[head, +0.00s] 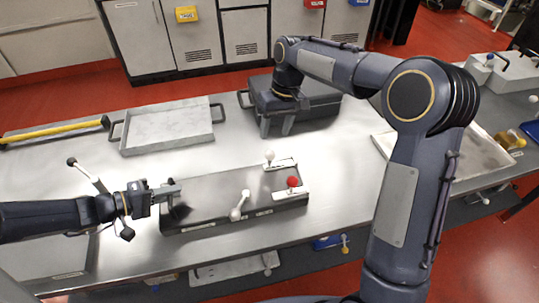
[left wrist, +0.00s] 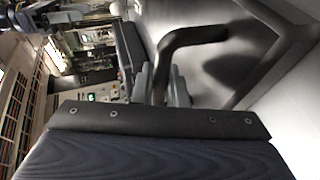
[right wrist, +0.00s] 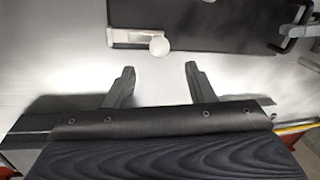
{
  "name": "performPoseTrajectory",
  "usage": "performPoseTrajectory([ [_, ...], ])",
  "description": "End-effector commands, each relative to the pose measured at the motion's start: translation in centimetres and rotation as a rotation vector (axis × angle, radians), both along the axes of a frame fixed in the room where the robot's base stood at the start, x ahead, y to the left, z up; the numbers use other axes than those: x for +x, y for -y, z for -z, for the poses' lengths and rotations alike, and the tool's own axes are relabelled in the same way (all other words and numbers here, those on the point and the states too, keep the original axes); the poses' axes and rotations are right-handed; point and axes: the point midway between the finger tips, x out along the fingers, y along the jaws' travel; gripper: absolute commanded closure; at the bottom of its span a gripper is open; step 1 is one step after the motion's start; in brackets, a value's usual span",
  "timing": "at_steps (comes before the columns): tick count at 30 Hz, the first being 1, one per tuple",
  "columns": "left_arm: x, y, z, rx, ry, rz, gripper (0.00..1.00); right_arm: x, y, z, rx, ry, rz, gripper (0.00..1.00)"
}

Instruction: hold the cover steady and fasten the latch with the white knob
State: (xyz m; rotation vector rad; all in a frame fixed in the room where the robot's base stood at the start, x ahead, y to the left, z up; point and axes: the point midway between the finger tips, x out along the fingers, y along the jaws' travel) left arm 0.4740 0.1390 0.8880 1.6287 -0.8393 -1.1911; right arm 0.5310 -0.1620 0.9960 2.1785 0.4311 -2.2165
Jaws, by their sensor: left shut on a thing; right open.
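The dark cover (head: 205,203) lies on the steel bench, left of centre in the head view. A latch with a white knob (head: 269,155) is at its far edge; the knob also shows in the right wrist view (right wrist: 159,47). A latch with a red knob (head: 292,182) is at the right end. A pale lever (head: 240,205) stands near the front edge. My left gripper (head: 175,190) is shut on the cover's black handle (left wrist: 195,36) at the left end. My right gripper (head: 277,128) is open and empty, beyond the white knob and apart from it.
A dark case (head: 325,103) stands just behind my right gripper. A pale tray (head: 165,143) with handles lies at the back left, near a yellow bar (head: 52,131). Another tray (head: 485,160) is at the right, beyond my right arm. Bare bench lies right of the cover.

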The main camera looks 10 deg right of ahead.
Motion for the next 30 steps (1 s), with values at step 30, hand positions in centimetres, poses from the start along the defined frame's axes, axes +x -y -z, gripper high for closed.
performPoseTrajectory([
  [30, -0.5, -0.2, 1.1, 0.016, -0.018, 0.001, 1.0, -0.4, -1.9, 10.1, 0.0, 0.0, 0.001, 0.6],
])
